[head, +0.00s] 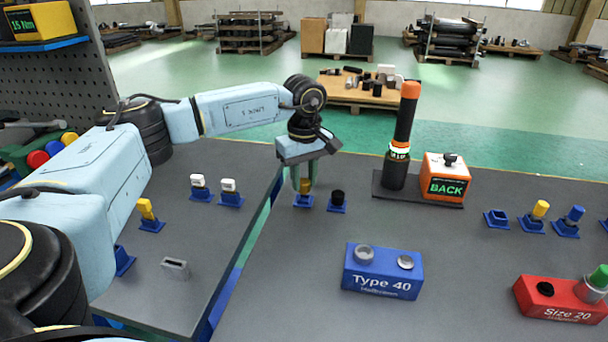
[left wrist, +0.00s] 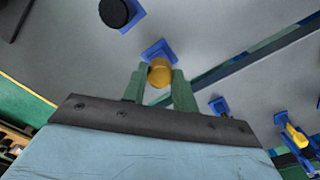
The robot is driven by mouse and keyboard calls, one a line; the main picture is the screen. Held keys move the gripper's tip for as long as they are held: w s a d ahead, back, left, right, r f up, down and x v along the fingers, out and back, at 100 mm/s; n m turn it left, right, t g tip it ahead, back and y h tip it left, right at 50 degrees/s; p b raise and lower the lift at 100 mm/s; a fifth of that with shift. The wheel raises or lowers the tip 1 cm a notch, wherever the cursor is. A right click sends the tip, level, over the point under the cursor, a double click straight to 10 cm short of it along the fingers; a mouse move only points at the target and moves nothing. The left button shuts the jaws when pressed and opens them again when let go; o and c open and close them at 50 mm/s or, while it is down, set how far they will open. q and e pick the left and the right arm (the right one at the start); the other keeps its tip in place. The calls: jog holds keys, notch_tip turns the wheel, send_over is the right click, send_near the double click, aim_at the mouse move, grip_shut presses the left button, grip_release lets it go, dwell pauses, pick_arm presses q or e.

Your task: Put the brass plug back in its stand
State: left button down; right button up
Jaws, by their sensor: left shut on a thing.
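The brass plug (head: 305,186) is a small golden piece at a blue stand (head: 304,202) near the left edge of the right-hand table. My left gripper (head: 304,180) points down over that stand, with its green fingers shut on the plug. In the left wrist view the plug's round golden end (left wrist: 160,72) sits between the two fingertips (left wrist: 159,78), with the blue stand (left wrist: 158,48) right behind it. Whether the plug is fully seated in the stand cannot be told. My right gripper is not in view.
A black plug (head: 337,197) in a blue stand is close on the right. White plugs (head: 229,186) stand to the left across the table gap. A blue Type 40 block (head: 382,272), a black-and-orange column (head: 402,135) and an orange BACK box (head: 445,178) stand farther right.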

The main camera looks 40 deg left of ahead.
pick_arm(q)
jog(key=shift+f, duration=0.2)
dwell(0.5)
jog(key=shift+f+b, duration=0.4)
jog(key=shift+f, duration=0.3)
jog(key=c, duration=1)
grip_release()
jog(key=shift+c, duration=0.2)
notch_tip(320, 180, up, 5)
jog(key=p, duration=0.4)
notch_tip(320, 180, up, 13)
jog(key=p, duration=0.3)
jog(key=shift+r, duration=0.15)
